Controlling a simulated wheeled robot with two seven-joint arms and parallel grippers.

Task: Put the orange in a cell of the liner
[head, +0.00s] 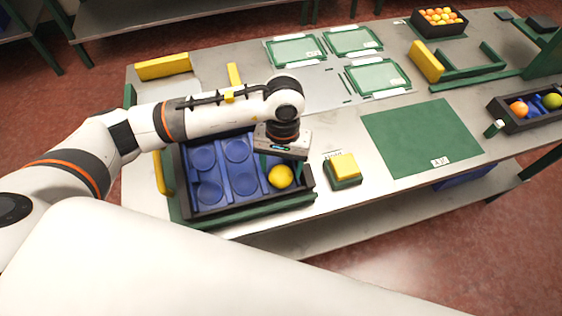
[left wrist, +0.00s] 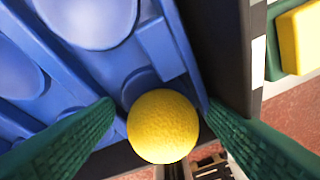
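The orange (head: 281,176), a round fruit that looks yellow, sits low in the front right corner of the blue liner (head: 218,181), inside the dark crate (head: 245,205). My left gripper (head: 280,163) points down over that corner. In the left wrist view the orange (left wrist: 163,126) shows between the two green fingers (left wrist: 160,112), with a small gap visible on each side, so the gripper is open around it. The underside of the orange is hidden. Other round liner cells in view are empty. My right gripper is out of view.
A yellow-topped block (head: 343,168) stands right of the crate. Further right lie a green mat (head: 422,137) and a dark tray with fruit (head: 520,122). A crate of oranges (head: 438,30) stands at the back. Green trays (head: 377,77) lie mid-table.

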